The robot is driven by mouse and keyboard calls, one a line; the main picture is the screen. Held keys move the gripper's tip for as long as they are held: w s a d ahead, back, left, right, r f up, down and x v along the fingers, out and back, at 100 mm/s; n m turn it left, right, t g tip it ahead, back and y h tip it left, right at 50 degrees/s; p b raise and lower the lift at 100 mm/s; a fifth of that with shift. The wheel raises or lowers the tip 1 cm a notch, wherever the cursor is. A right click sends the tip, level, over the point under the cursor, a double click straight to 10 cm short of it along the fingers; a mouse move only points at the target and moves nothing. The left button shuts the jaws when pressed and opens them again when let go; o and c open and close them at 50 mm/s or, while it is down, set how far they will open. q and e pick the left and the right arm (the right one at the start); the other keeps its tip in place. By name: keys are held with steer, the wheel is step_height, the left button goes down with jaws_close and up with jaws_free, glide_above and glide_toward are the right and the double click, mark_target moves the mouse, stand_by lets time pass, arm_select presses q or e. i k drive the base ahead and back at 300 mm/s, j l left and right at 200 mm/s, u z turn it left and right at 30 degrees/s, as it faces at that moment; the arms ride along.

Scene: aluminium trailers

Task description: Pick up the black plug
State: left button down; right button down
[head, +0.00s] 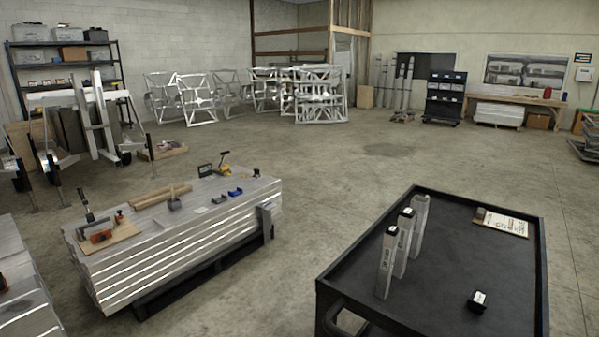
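A small black block with a white label, which looks like the black plug (476,305), lies on the near right part of the black cart (335,268). Three upright silver square tubes stand in a slanting row on the cart to its left: a near one (386,265), a middle one (402,245) and a far one (420,220). The near and middle tubes have dark tops with a pale mark. Neither of my grippers shows in the head view.
A printed board (502,222) with a small dark item lies at the cart's far right. A raised rim edges the cart. A metal stack (180,260) with tools stands left. Concrete floor (310,230) is clear between them. Metal frames (320,95) stand at the back.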

mark_target(477, 302)
steer(key=z, duration=1.25)
steer(key=u, duration=0.25)
steer(key=l+u, duration=0.75)
steer(key=u, duration=0.15)
steer(key=k+l, duration=0.1)
steer(key=l, duration=0.3)
steer(key=l+u, duration=0.15)
steer(key=l, duration=0.2)
steer(key=k+l, duration=0.2)
steer(key=l, duration=0.2)
steer(key=k+l+u, duration=0.1)
steer(key=l, duration=0.3)
